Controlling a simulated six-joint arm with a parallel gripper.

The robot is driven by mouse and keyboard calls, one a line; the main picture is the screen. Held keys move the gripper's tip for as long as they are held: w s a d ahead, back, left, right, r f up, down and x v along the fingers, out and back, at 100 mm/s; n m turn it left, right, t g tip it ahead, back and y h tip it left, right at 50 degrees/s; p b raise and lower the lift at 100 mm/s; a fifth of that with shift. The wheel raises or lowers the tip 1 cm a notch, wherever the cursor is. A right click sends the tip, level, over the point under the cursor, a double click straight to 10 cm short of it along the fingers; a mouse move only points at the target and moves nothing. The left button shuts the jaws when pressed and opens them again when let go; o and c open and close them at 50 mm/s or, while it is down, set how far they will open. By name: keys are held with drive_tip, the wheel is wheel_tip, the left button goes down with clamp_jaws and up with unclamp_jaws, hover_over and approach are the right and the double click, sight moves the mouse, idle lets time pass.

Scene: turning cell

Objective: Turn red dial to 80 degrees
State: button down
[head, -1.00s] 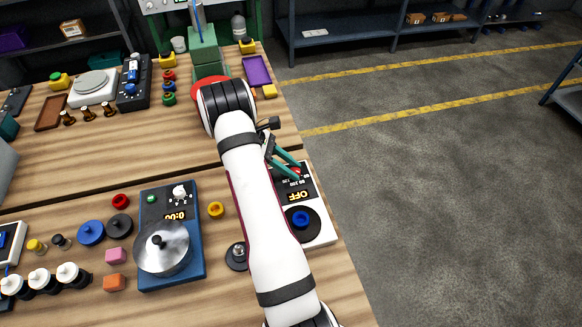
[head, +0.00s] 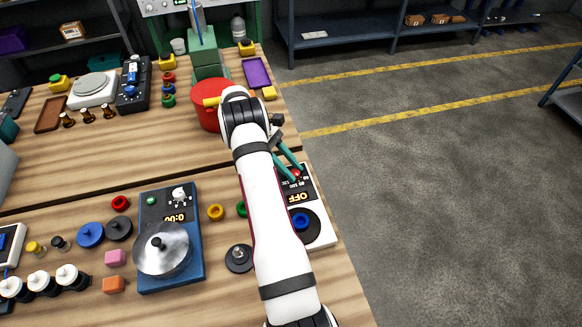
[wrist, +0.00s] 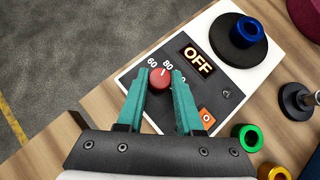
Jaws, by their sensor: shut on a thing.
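The red dial (wrist: 160,79) is on a white device (wrist: 143,73) with a black panel, and it also shows in the head view (head: 297,174). The numbers 60 and 80 stand by its far side, with further marks partly hidden by the right finger. A pale mark on the dial points roughly toward 80; its exact angle is hard to read. My gripper (wrist: 160,84) has its teal fingers on either side of the dial, shut on it. The display (wrist: 198,61) reads OFF. An orange switch (wrist: 207,118) marked O sits to the right of the fingers.
A black disc with a blue knob (wrist: 246,32) is on the same device. Green ring (wrist: 250,137), yellow ring (wrist: 274,173) and a black-based metal piece (wrist: 296,101) stand to the right. In the head view, a red bucket (head: 208,105) stands behind my arm.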

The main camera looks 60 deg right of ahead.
drive_tip(key=c, duration=0.6)
unclamp_jaws()
drive_tip(key=shift+o, duration=0.2)
drive_tip(key=v, duration=0.7)
drive_tip(key=shift+w+r, duration=0.2)
